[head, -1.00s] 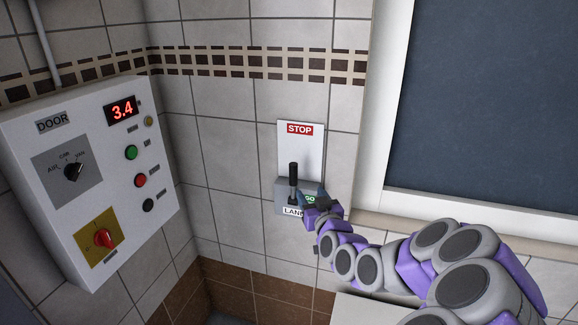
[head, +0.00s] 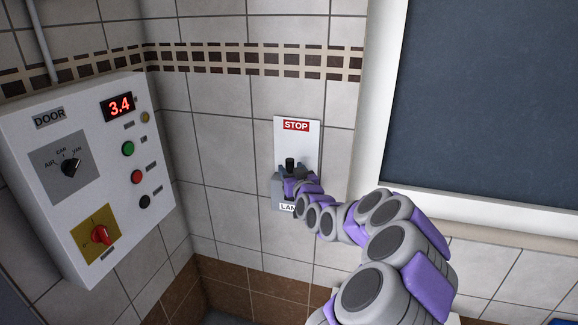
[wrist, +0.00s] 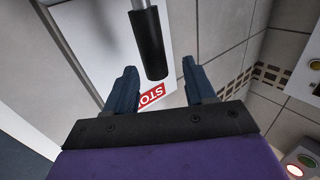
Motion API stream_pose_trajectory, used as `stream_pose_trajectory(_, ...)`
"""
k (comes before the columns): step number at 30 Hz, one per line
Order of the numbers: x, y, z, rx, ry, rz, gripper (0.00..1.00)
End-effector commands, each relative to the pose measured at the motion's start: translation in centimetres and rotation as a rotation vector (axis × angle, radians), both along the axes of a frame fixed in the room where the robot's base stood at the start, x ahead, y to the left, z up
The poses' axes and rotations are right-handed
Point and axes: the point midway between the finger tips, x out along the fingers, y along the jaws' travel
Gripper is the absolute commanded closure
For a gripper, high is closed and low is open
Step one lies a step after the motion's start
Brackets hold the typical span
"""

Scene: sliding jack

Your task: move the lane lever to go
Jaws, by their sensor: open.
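The lane lever (head: 290,164) is a black handle on a grey base (head: 276,190) with a LANE label, on a white plate (head: 311,140) with a red STOP label (head: 296,125) at the top. In the head view my gripper (head: 291,173) is at the lever and covers its lower part, the GO label and much of the base. In the wrist view the handle (wrist: 149,42) on its metal rod stands beyond the two open fingers (wrist: 157,90), its end near the gap between them. I cannot tell whether they touch it.
A white DOOR control box (head: 90,180) with a red 3.4 display, knobs and buttons is on the left wall. A dark framed panel (head: 480,100) fills the upper right. Tiled wall lies around the lever plate.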

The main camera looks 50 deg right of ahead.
Motion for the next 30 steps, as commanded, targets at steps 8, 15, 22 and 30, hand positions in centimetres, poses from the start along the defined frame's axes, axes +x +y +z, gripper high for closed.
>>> stream_pose_trajectory(8,2.5,-1.9,0.0,-0.002,-0.002,-0.003,0.45)
stream_pose_trajectory(15,3.4,-2.0,0.0,0.0,-0.001,-0.001,0.45)
stream_pose_trajectory(22,3.4,-1.9,0.1,-0.001,-0.003,-0.002,0.45)
stream_pose_trajectory(30,3.4,-2.3,0.0,0.001,-0.002,-0.002,0.67)
